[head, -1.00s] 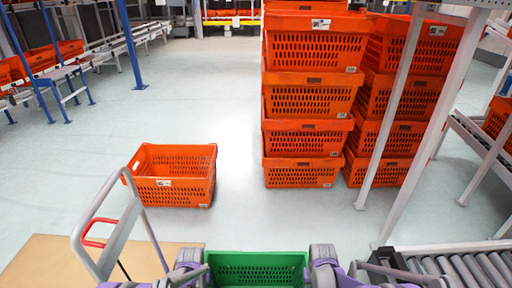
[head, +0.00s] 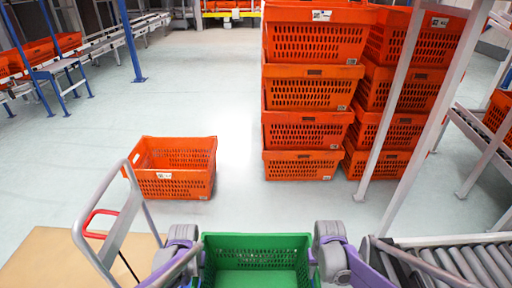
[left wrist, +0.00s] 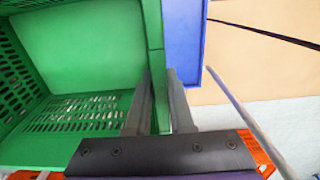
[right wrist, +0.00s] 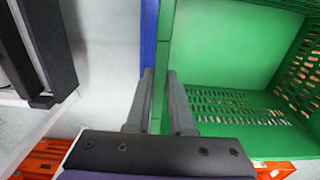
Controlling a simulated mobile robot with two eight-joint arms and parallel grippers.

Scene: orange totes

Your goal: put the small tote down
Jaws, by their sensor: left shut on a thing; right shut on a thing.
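The small green tote (head: 258,241) is at the bottom middle of the head view, open side up, with its empty green floor showing. My left gripper (left wrist: 160,90) is shut on its left wall and my right gripper (right wrist: 160,90) is shut on its opposite wall. In the head view the left gripper (head: 200,262) and right gripper (head: 314,262) flank the tote. A blue surface (left wrist: 183,40) lies close by the tote wall in the left wrist view, and a blue strip (right wrist: 148,35) in the right wrist view. What is under the tote is hidden.
A single orange tote (head: 175,182) sits on the floor ahead left. Tall orange stacks (head: 302,132) stand ahead right. A grey-handled cart with a tan deck (head: 70,262) is at left front, a roller conveyor (head: 440,262) at right. Open floor (head: 240,205) lies between.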

